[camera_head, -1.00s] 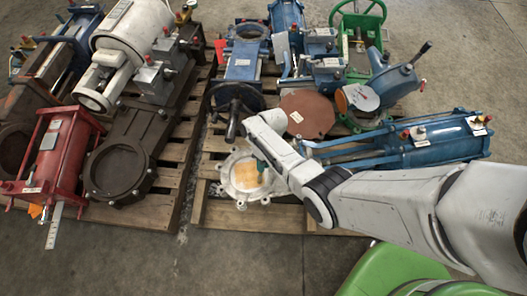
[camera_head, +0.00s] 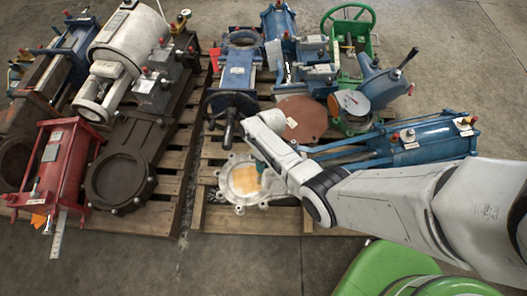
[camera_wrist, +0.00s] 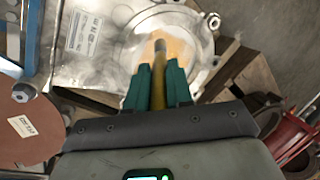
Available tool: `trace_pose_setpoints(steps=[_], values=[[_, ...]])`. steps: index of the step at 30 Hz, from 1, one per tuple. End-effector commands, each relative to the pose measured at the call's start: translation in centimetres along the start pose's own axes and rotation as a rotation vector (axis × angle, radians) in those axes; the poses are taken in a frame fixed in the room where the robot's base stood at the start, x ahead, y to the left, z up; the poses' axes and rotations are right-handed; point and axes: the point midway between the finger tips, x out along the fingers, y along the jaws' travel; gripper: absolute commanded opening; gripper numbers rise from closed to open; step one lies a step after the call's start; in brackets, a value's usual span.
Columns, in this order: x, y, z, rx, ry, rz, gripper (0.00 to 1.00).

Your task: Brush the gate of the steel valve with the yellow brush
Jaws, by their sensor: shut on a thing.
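The steel valve (camera_head: 226,180) is a silver round flange lying flat at the front of the middle pallet, with a tan-orange gate face (camera_head: 240,188) inside its ring. In the wrist view its ring (camera_wrist: 203,38) and bright metal body with a label plate fill the top. My gripper (camera_wrist: 158,88) has teal fingers shut on the yellow brush (camera_wrist: 158,72), which points at the gate. The brush tip overlaps the orange face in the wrist view; I cannot tell whether it touches. In the head view my wrist hides the brush and the valve's right side.
A blue valve with a dark handwheel (camera_head: 231,105) stands just behind the steel valve. A brown-red disc (camera_head: 301,118) and a blue cylinder (camera_head: 425,143) lie to the right. A dark round valve (camera_head: 121,180) and a red frame (camera_head: 56,172) are left.

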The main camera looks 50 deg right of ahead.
Motion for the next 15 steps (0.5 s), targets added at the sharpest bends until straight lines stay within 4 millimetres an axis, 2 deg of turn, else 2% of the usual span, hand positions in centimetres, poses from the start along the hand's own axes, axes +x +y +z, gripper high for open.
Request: trace_pose_setpoints(steps=[1,6,15], values=[[-0.9,-0.3,0.1,0.0,0.0,0.0,0.0],[-2.1,-0.8,0.1,0.0,0.0,0.0,0.0],[-2.1,-0.8,0.1,0.0,0.0,0.0,0.0]])
